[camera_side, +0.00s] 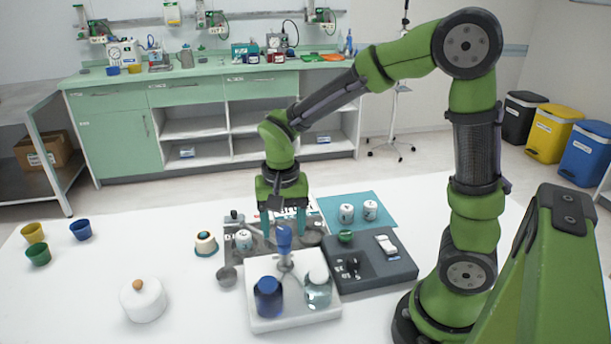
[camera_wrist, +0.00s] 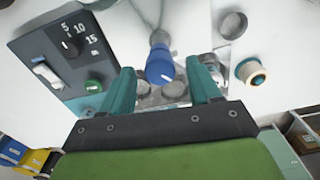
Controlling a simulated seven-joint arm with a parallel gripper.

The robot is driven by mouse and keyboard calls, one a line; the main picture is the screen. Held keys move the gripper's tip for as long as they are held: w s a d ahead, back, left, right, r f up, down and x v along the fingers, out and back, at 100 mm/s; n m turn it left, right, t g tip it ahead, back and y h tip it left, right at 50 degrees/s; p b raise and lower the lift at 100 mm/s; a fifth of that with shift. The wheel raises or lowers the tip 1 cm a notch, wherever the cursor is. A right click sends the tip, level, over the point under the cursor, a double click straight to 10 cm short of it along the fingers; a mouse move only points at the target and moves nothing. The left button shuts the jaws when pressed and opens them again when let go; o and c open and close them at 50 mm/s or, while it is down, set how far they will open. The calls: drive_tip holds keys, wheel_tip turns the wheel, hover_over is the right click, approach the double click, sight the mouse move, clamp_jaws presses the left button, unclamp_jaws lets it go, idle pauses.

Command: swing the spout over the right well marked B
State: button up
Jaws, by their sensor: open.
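I take this as the spout's handle; which way the spout points is not clear. My gripper (camera_side: 284,224) is open, pointing down, with its teal fingers either side of the handle's top. In the wrist view the blue handle (camera_wrist: 159,66) shows between and just beyond the open fingertips (camera_wrist: 164,76), with no clear contact. Round metal wells (camera_wrist: 174,90) lie behind it on a grey plate (camera_side: 228,252), partly hidden by the fingers. No letter B is legible.
The white block holds a blue jar (camera_side: 268,298) and a clear jar (camera_side: 318,288). A dark dial box (camera_side: 375,268) with a green button stands right. A white lidded pot (camera_side: 142,300) and coloured cups (camera_side: 38,254) are left. White cups (camera_side: 346,213) stand on a teal mat.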

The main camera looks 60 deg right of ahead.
wheel_tip(320, 180, up, 16)
idle(0.3)
drive_tip(key=shift+w, duration=0.1)
drive_tip(key=s+a+f+n+t+y, duration=0.1)
drive_tip(key=s+f+n+t+y, duration=0.1)
drive_tip(key=s+n+t, duration=0.4)
drive_tip(key=s+f+t, duration=0.1)
drive_tip(key=s, duration=0.2)
drive_tip(key=shift+s+f, duration=0.35)
drive_tip(key=shift+s, duration=0.05)
